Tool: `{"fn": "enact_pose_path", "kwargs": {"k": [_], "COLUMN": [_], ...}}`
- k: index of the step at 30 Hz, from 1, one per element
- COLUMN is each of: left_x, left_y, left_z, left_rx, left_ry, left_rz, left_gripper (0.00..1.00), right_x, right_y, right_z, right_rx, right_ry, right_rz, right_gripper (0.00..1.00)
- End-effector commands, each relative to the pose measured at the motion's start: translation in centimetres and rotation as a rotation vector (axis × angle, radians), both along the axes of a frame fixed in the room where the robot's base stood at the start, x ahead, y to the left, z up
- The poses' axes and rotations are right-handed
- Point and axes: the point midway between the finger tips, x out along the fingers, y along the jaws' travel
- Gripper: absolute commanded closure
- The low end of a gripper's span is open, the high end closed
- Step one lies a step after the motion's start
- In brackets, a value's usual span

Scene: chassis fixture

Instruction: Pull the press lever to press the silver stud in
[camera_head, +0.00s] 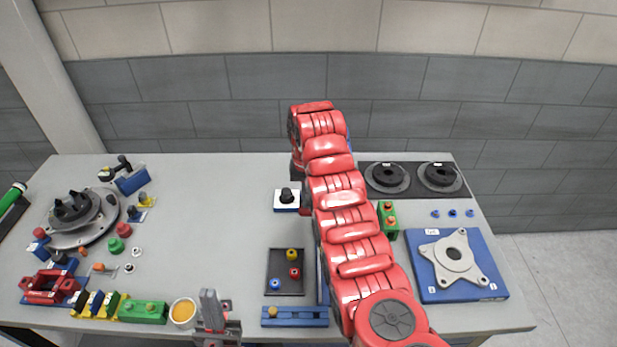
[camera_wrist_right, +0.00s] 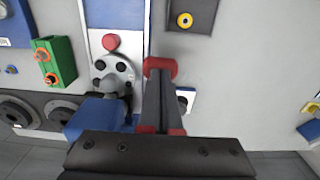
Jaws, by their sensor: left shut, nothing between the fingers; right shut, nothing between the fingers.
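In the right wrist view, my right gripper (camera_wrist_right: 160,85) is shut, its dark fingers reaching up the picture. A red cylindrical handle (camera_wrist_right: 160,66), which looks like the press lever's grip, is at the fingertips; I cannot tell whether they touch. Left of the fingers are a blue block (camera_wrist_right: 88,120) with a grey rounded part (camera_wrist_right: 113,88), apparently the press, and a grey round plate (camera_wrist_right: 101,74) with dark holes. I cannot pick out the silver stud. In the head view my right arm hides the press area. My left gripper (camera_head: 210,306) is shut and empty at the front edge.
A black tray (camera_head: 285,288) with coloured rings and a small blue-white base (camera_head: 287,209) with a black knob stand left of my right arm. A green block (camera_head: 388,232) and a blue plate (camera_head: 428,290) with a grey casting are right of it. Several small parts crowd the left.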

Motion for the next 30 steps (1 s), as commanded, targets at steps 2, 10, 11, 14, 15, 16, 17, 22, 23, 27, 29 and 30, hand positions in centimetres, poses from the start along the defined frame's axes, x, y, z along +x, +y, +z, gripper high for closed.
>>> {"fn": "enact_pose_path", "kwargs": {"k": [2,10,11,14,15,16,17,22,23,27,29,30], "left_x": [0.0,0.0,0.0,0.0,0.0,0.0,0.0,0.0,0.0,0.0,0.0,0.0], "left_y": [0.0,0.0,0.0,0.0,0.0,0.0,0.0,0.0,0.0,0.0,0.0,0.0], "left_z": [-0.5,-0.7,-0.7,-0.6,-0.6,-0.7,-0.7,-1.1,-1.2,-1.2,-1.2,-1.2], "left_rx": [0.0,0.0,0.0,0.0,0.0,0.0,0.0,0.0,0.0,0.0,0.0,0.0], "left_ry": [0.0,0.0,0.0,0.0,0.0,0.0,0.0,0.0,0.0,0.0,0.0,0.0], "left_rz": [0.0,0.0,0.0,0.0,0.0,0.0,0.0,0.0,0.0,0.0,0.0,0.0], "left_gripper": [1.0,1.0,1.0,1.0,1.0,1.0,1.0,1.0,1.0,1.0,1.0,1.0], "right_x": [0.0,0.0,0.0,0.0,0.0,0.0,0.0,0.1,0.1,0.1,0.1,0.1], "right_y": [-0.1,-0.1,-0.1,-0.1,-0.1,-0.1,-0.1,-0.1,-0.1,-0.1,-0.1,-0.1], "right_z": [-0.6,-0.9,-0.9,-0.9,-0.9,-1.0,-1.0,-1.5,-1.7,-1.8,-1.8,-1.8], "right_rx": [-0.001,-0.001,-0.001,-0.001,-0.001,-0.001,-0.001,-0.001,-0.001,-0.002,-0.002,-0.002], "right_ry": [0.0,0.0,0.0,0.0,0.0,0.001,0.001,0.001,0.001,0.003,0.004,0.004], "right_rz": [-0.001,-0.001,-0.001,-0.001,-0.001,-0.001,-0.001,-0.001,-0.001,-0.001,-0.001,-0.001], "right_gripper": [1.0,1.0,1.0,1.0,1.0,1.0,1.0,1.0,1.0,1.0,1.0,1.0]}}
